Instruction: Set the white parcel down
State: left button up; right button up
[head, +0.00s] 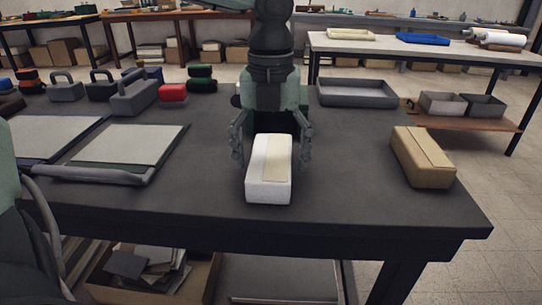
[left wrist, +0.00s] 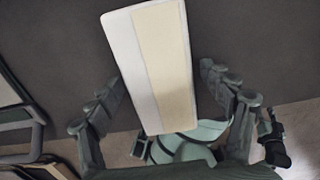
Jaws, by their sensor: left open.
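The white parcel (head: 268,182), a box with a cream strip along its top, sits on the dark table (head: 340,190) near the front edge. My left gripper (head: 270,160) is over its far part, with one finger on each side. The fingers are open. In the left wrist view the parcel (left wrist: 150,60) lies between the spread fingers (left wrist: 161,78), with a visible gap on the right side; contact on the left is hard to tell. My right gripper is not in view.
A brown carton (head: 421,157) stands to the right. A grey tray (head: 356,93) is behind it. Flat boards (head: 130,145) with a grey bar (head: 93,174) lie to the left. Several weights with handles (head: 134,95) stand at the back left. The table between parcel and carton is clear.

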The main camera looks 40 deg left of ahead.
aim_at(271, 155)
pick_arm(q)
jog(key=shift+r+p, duration=0.25)
jog(key=shift+p, duration=0.05)
notch_tip(271, 155, up, 12)
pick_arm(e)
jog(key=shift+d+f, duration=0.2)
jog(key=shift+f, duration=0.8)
